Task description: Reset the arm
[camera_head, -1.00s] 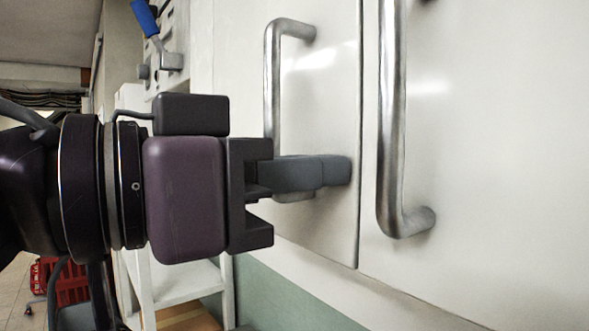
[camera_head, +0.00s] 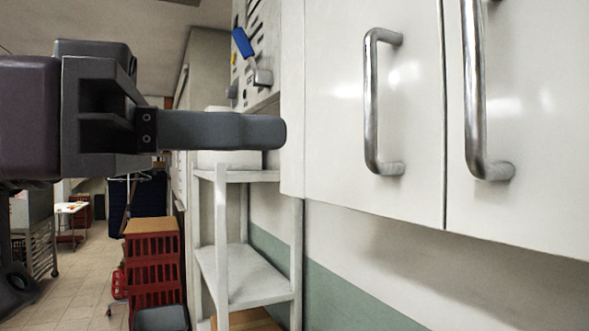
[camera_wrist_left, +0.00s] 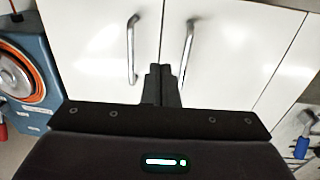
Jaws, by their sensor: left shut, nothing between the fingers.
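My left gripper (camera_head: 283,133) comes in from the left in the head view. Its fingers are together with nothing between them. It is apart from the cabinet handles, to the left of the nearer one in the picture. In the left wrist view my left gripper (camera_wrist_left: 162,70) also shows with its fingers together, pointing at the white cabinet doors. My right gripper is not in view.
White cabinet doors (camera_head: 415,110) carry two metal handles, a left one (camera_head: 371,105) and a right one (camera_head: 474,95). A white shelf rack (camera_head: 245,280) and stacked red crates (camera_head: 152,270) stand below. A blue machine (camera_wrist_left: 35,75) shows in the wrist view.

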